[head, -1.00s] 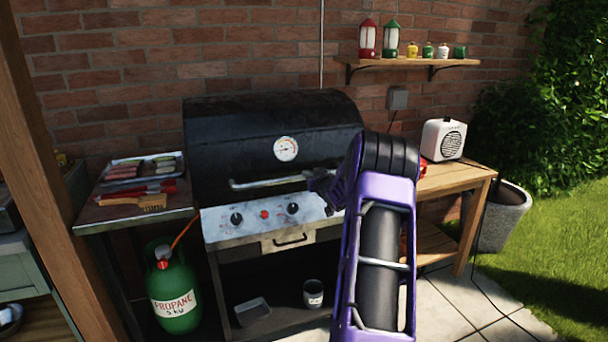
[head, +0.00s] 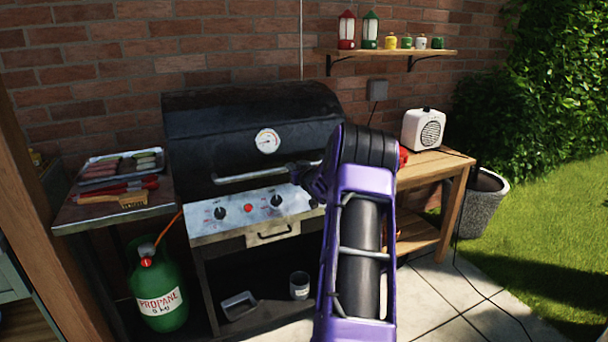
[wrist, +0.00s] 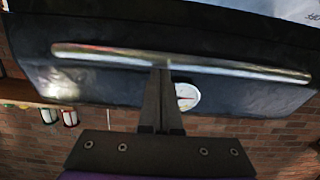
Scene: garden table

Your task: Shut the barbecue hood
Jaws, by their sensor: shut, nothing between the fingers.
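The barbecue hood (head: 225,135) is black with a round white gauge, and it is down over the grill body, its lower edge close above the silver control panel (head: 290,215). Any thin gap along that edge is too small to tell. The silver bar handle (head: 240,176) runs across the hood's lower front. My gripper (head: 298,174) is at the handle's right part, partly hidden by my purple arm. In the wrist view, which looks upside down, the shut, empty fingers (wrist: 162,72) reach the middle of the handle (wrist: 230,70); contact cannot be told.
A side shelf (head: 70,217) at the left holds a food tray (head: 122,165) and tools. A green propane bottle (head: 158,290) stands below. A wooden table (head: 430,170) with a white radio-like box (head: 423,129) is at the right. Paving and lawn are open at the right.

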